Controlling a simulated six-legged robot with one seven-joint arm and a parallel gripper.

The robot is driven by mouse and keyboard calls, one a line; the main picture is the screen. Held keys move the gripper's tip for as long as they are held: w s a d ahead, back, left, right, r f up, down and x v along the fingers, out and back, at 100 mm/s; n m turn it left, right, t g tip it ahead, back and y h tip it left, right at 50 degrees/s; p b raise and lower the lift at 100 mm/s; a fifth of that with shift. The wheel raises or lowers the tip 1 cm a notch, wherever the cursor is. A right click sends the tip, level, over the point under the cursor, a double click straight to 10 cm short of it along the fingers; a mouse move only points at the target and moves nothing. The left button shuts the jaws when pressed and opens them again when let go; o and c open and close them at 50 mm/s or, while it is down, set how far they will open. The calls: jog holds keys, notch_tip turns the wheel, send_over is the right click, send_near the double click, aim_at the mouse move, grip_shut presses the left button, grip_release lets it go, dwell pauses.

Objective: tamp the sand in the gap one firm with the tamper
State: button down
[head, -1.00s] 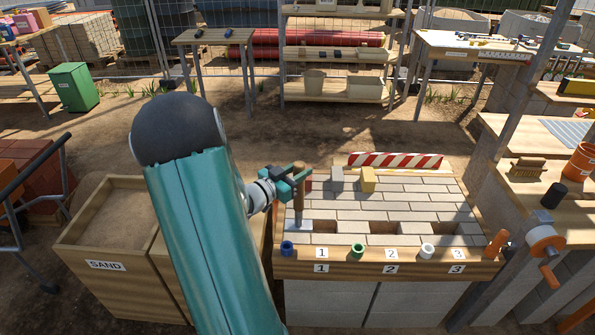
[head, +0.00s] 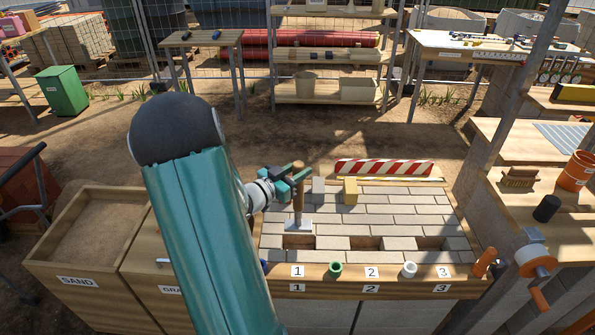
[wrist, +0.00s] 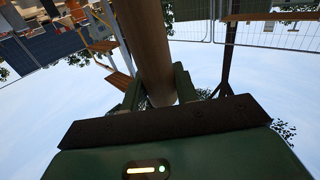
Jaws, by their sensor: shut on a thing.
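My gripper (head: 289,184) is shut on the wooden handle of the tamper (head: 297,206). The tamper is upright, with its flat grey metal plate at the bottom. The plate appears at the back edge of gap one (head: 298,242), above the label 1; I cannot tell whether it touches anything. Gap one is an opening in the pale paving, brown inside, partly covered by the plate. The sand in it is too small to make out. In the wrist view the handle (wrist: 150,55) runs between the fingers (wrist: 157,92).
Gaps two (head: 363,244) and three (head: 430,244) lie to the right. A sand bin (head: 78,281) stands left.

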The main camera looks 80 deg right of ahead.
jog(key=shift+s+a+r, duration=0.15)
jog(key=shift+a+r, duration=0.05)
jog(key=shift+r, duration=0.15)
jog(key=shift+d+f, duration=0.25)
jog(key=shift+d, duration=0.3)
jog(key=shift+s+a+r, duration=0.1)
jog(key=shift+a+r, duration=0.2)
jog(key=shift+a, duration=0.2)
jog(key=shift+d+f, duration=0.2)
jog(key=shift+d, duration=0.1)
jog(key=shift+a+r, duration=0.15)
jog(key=shift+a, duration=0.05)
send_over(298, 198)
jog(key=d, duration=0.2)
jog(key=shift+a+f, duration=0.2)
jog(key=shift+f, duration=1.9)
